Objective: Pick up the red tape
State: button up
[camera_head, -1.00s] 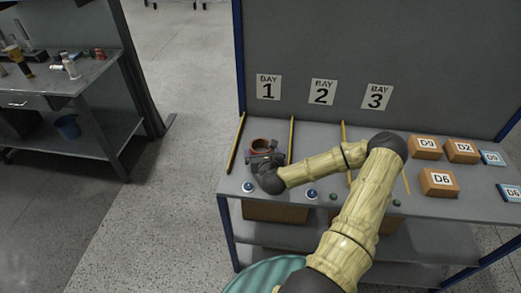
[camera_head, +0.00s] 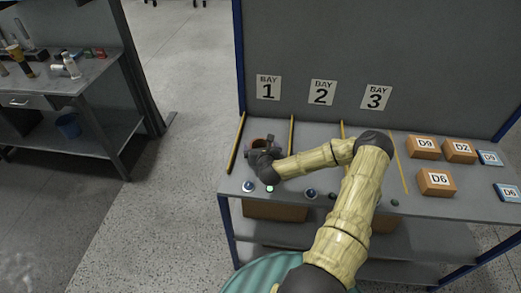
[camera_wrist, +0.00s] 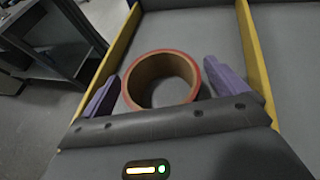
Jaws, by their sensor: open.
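The red tape (camera_wrist: 202,76) is a roll with a thin red outer layer and a brown core, lying flat in bay 1. In the wrist view it sits between the two purple fingers of my gripper (camera_wrist: 165,92), which are spread apart with gaps on both sides. In the head view the tape (camera_head: 258,141) is partly hidden by my gripper (camera_head: 264,147), which is low over the bay. The front edge of the roll is hidden by the gripper body in the wrist view.
Yellow strips (camera_head: 236,145) divide the grey table (camera_head: 325,135) into bays. Small round buttons (camera_head: 248,186) line the front edge. A grey panel (camera_head: 370,50) rises behind.

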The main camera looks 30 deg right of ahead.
jog(key=c, duration=1.1)
notch_tip(320, 180, up, 10)
jog(key=b, duration=0.1)
dwell(0.3)
